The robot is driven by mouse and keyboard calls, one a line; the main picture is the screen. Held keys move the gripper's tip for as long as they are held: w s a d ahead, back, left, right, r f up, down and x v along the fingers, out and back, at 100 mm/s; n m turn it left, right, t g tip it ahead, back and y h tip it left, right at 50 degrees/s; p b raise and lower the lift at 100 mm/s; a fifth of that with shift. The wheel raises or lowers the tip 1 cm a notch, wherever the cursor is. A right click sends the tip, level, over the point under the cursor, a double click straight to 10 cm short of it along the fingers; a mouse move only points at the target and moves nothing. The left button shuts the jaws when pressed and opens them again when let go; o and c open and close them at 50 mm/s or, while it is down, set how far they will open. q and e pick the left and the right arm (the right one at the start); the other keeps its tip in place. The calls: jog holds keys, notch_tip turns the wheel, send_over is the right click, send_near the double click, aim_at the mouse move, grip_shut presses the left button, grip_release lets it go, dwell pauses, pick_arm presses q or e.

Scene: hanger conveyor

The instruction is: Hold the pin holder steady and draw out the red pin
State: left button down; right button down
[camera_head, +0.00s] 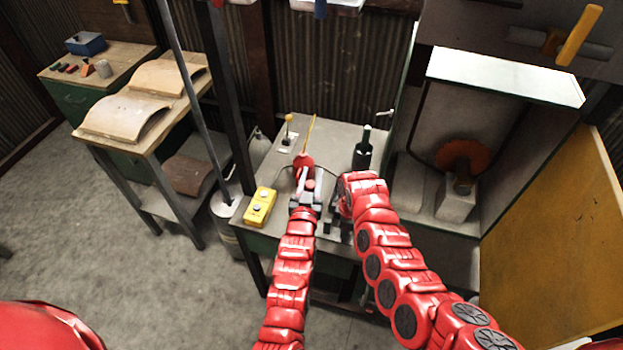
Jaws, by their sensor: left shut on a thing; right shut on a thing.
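My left gripper (303,174) is above the workbench, its grey fingers shut at a red rounded piece, which looks like the head of the red pin (303,160). A thin yellow rod (310,134) runs from this head toward the back of the bench. My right gripper (334,214) is lower and to the right, near the front of the bench. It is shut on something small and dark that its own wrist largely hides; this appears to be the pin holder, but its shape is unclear.
A yellow two-button box (260,205) lies left on the workbench (345,135). A dark bottle (362,149) stands at the right. A side table (158,134) with curved tan panels is further left.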

jog(key=shift+c, duration=2.2)
grip_release()
